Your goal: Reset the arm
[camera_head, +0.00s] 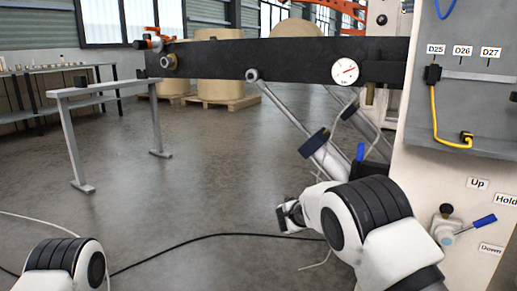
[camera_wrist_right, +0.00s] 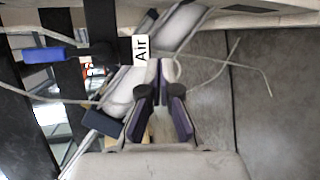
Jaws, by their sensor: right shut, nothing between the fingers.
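My right arm reaches in from the lower right in the head view. Its gripper (camera_head: 290,216) is beside the machine's white panel, in front of the slanted cylinder, and holds nothing. In the right wrist view its fingers (camera_wrist_right: 160,92) are shut and empty. A blue valve handle (camera_wrist_right: 45,54) by the "Air" label (camera_wrist_right: 141,50) is left of the fingertips, apart from them; a blue handle (camera_head: 360,152) also shows in the head view. Of my left arm only a white and black link shows at the lower left; its gripper is out of view.
A dark beam (camera_head: 290,58) with a round gauge (camera_head: 344,71) crosses the back, above a slanted cylinder (camera_head: 318,148). A blue-handled lever (camera_head: 475,226) sits between the labels "Up", "Hold" and "Down". A grey bench (camera_head: 100,88) stands left. Cables cross the floor.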

